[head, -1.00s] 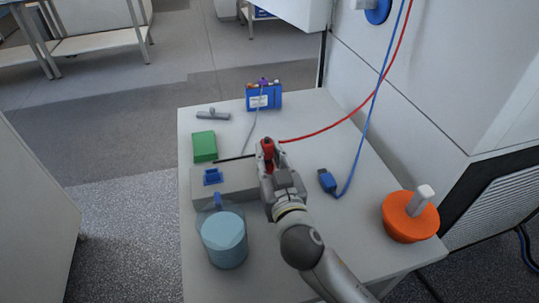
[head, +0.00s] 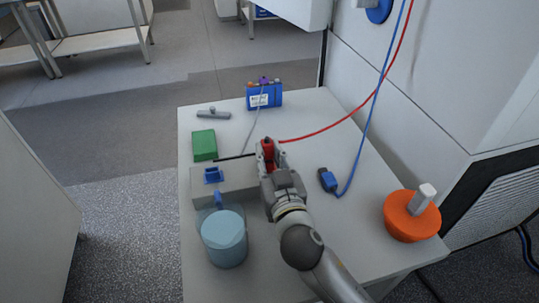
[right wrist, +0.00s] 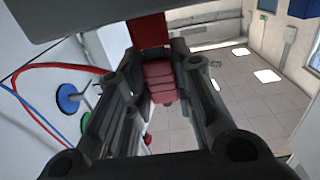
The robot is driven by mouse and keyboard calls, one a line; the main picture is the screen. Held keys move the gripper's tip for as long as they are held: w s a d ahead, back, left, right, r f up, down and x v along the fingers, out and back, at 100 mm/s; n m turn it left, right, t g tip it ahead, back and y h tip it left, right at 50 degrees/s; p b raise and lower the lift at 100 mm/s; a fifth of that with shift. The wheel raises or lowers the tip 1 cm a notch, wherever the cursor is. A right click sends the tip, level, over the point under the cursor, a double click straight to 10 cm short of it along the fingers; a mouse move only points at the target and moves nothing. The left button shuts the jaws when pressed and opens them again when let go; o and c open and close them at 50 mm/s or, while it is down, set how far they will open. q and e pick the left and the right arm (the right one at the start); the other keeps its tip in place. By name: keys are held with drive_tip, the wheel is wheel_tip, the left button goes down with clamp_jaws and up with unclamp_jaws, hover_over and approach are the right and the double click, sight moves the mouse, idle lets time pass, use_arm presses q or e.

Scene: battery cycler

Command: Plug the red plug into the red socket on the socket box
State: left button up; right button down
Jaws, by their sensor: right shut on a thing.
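The grey socket box (head: 238,182) lies on the white table, with a blue socket (head: 213,175) on its left part. My right gripper (head: 268,153) is at the box's right end, shut on the red plug (head: 267,147). In the right wrist view the red plug (right wrist: 160,82) sits between the fingers. A red part (right wrist: 149,33), apparently the red socket, lines up just beyond it against a grey surface. Whether plug and socket are joined is unclear. In the head view my gripper hides the red socket. My left gripper is out of view.
A blue plug (head: 328,181) lies right of my arm. A blue pack (head: 264,96) is at the back, an orange holder (head: 411,216) at right.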

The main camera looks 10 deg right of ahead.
drive_tip(key=shift+f+b, duration=0.35)
drive_tip(key=shift+f, duration=0.45)
drive_tip(key=c, duration=1.2)
unclamp_jaws()
drive_tip(key=shift+a, duration=0.15)
drive_tip(key=shift+o, duration=0.2)
drive_tip(key=shift+r, duration=0.1)
drive_tip(key=shift+s+d+r, duration=0.1)
drive_tip(key=shift+s+d, duration=0.1)
drive_tip(key=shift+s, duration=1.85)
drive_tip(key=shift+s+d, duration=0.2)
drive_tip(key=shift+s, duration=1.8)
